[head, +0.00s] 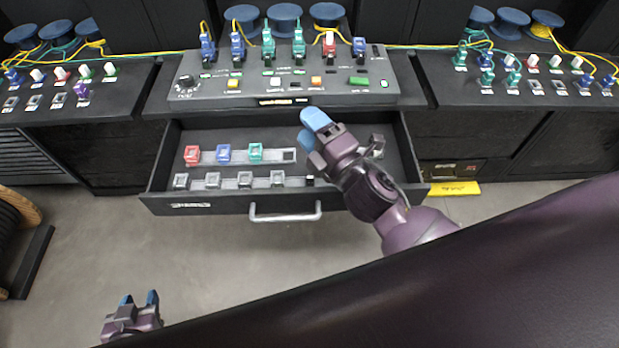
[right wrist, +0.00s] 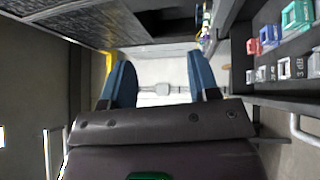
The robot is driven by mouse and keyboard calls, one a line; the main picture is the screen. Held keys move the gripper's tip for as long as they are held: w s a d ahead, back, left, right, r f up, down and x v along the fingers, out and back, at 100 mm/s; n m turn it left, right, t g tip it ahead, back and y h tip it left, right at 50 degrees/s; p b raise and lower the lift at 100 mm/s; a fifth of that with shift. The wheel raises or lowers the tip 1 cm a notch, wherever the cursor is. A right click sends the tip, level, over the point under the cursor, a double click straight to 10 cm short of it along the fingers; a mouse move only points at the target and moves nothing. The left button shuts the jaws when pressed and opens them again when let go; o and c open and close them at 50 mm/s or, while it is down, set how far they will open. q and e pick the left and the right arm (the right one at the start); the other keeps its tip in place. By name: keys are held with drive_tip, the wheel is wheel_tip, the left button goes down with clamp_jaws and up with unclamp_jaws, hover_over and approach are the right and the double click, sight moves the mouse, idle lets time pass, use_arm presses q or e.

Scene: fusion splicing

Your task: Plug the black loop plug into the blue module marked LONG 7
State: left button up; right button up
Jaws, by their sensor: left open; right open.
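Blue modules stand on the console's top row, one at the left (head: 208,48), one beside it (head: 237,46) and one at the right (head: 359,48). Another blue piece (head: 224,152) sits in the open drawer between a red one and a green one. No LONG 7 marking is legible. I cannot pick out the black loop plug with certainty. My right gripper (head: 313,128) is open above the drawer's right half; its two blue fingers stand apart with nothing between them in the right wrist view (right wrist: 162,85). My left gripper (head: 139,300) is open and empty, low at the left.
The open drawer (head: 160,204) has a bar handle (head: 285,215) and holds several grey pieces in its front row. The console (head: 284,90) stands behind it. Side benches bear more plugs and spools.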

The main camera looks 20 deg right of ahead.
drive_tip(key=s+a+r+n+g+y, duration=0.25)
drive_tip(key=a+n+g+y, duration=0.65)
drive_tip(key=n, duration=0.9)
drive_tip(key=n+g+h, duration=1)
drive_tip(key=n+g, duration=0.1)
drive_tip(key=n, duration=1.5)
hover_over(308, 177)
drive_tip(key=s+a, duration=0.4)
drive_tip(key=a, duration=0.3)
wheel_tip(308, 177, down, 14)
drive_tip(key=shift+w+d+r, duration=0.1)
drive_tip(key=shift+r, duration=0.1)
drive_tip(key=w+d+n+h, duration=0.1)
drive_tip(key=d, duration=0.1)
drive_tip(key=w+d+n+h, duration=0.1)
drive_tip(key=d+h, duration=0.1)
drive_tip(key=w+d+t+h, duration=0.1)
drive_tip(key=w+d, duration=0.1)
drive_tip(key=shift+d+f+n+h, duration=0.15)
drive_tip(key=shift+d+n+h, duration=0.25)
drive_tip(key=shift+w+d+h, duration=0.2)
drive_tip(key=shift+d+h, duration=0.1)
drive_tip(key=shift+d, duration=0.1)
